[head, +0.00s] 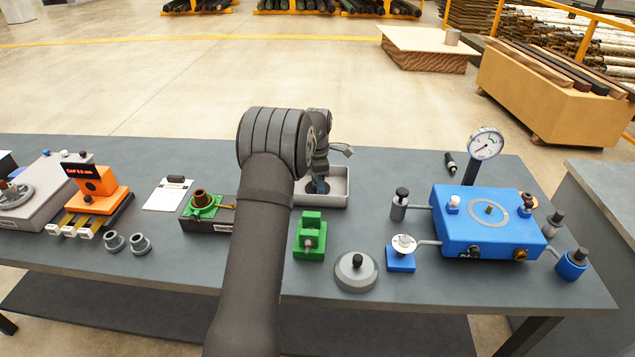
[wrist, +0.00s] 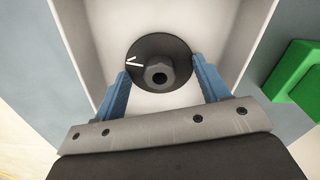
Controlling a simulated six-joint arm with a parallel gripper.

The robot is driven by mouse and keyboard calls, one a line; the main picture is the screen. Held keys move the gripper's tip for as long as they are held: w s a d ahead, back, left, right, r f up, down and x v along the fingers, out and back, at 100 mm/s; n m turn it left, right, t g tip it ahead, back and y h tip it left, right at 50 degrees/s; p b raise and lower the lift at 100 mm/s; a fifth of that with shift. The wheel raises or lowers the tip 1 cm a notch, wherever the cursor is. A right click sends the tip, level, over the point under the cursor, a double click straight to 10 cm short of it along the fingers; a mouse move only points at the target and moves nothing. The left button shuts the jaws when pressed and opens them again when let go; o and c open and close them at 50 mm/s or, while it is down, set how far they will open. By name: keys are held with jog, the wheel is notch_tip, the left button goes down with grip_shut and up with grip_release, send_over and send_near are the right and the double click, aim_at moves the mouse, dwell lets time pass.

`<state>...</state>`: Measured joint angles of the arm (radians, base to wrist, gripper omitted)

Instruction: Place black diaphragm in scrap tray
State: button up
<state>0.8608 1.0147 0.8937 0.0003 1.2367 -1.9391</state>
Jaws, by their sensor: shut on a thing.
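The black diaphragm (wrist: 176,54) is a round black disc with a central hub and white marks on its face. In the wrist view it lies between the two blue fingers of my gripper (wrist: 163,82), which is shut on it. The light scrap tray (wrist: 102,22) surrounds it in that view, so the disc is over or inside the tray; I cannot tell whether it touches the tray floor. In the head view the tray (head: 338,186) is partly hidden by my arm, and the diaphragm (head: 318,187) shows as a dark shape within it.
A green block fixture (head: 310,240) stands just in front of the tray. A grey round lid with a black knob (head: 356,270) and a blue gauge unit (head: 485,225) are to the right. A green-topped fixture (head: 204,207) is to the left. Bare table lies right of the tray.

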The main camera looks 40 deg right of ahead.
jog(key=shift+f, duration=0.2)
jog(key=o, duration=1.1)
notch_tip(320, 180, up, 12)
jog(key=shift+r, duration=0.15)
notch_tip(320, 180, down, 12)
jog(key=shift+f, duration=0.1)
jog(key=shift+r, duration=2)
